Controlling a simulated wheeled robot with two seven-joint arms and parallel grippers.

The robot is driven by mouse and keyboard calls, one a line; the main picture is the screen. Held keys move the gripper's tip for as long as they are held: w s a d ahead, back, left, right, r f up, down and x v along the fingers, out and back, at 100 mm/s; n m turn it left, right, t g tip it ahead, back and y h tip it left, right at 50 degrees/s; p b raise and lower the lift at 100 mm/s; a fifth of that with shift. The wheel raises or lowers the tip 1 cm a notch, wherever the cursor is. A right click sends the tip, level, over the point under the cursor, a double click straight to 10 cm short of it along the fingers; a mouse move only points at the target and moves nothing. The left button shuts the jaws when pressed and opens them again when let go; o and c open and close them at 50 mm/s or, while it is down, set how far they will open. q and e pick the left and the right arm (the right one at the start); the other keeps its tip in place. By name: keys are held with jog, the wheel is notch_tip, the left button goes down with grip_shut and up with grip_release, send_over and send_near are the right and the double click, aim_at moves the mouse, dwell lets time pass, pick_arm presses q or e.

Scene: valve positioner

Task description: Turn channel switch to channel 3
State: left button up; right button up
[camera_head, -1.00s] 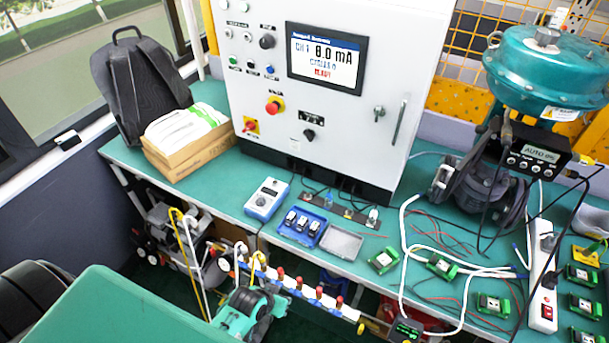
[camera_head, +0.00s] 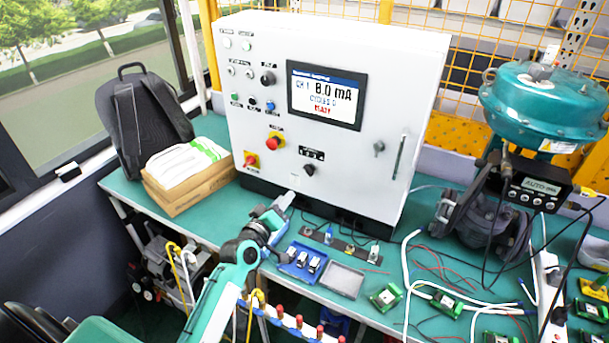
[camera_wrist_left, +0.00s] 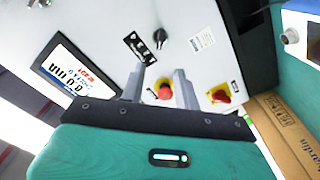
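A white control cabinet (camera_head: 235,120) stands on the bench. Its screen (camera_head: 325,95) reads CH 1 and 8.0 mA. A black rotary knob (camera_head: 309,170) under a small black label plate (camera_head: 312,154) looks like the channel switch; the label is too small to read. In the left wrist view this knob (camera_wrist_left: 160,36) lies beyond my fingertips, uncovered. My left gripper (camera_head: 287,199) is below the knob in the head view, in front of the cabinet's base. In the left wrist view the gripper (camera_wrist_left: 159,72) has its fingers apart and empty. My right gripper is not in view.
Red knobs (camera_head: 274,142) (camera_head: 250,160) sit left of the switch. Another black knob (camera_head: 268,78) is higher up. A cardboard box (camera_head: 190,190) with white cloth stands left of the cabinet. A blue tray (camera_head: 301,262) and loose cables lie in front.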

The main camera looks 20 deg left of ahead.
aim_at(307, 172)
pick_arm(q)
jog(key=w, duration=0.3)
jog(key=w+p, duration=0.1)
jog(key=w, duration=0.3)
jog(key=w+d+p, duration=0.1)
jog(key=w, duration=0.3)
jog(key=shift+w, duration=0.95)
grip_shut()
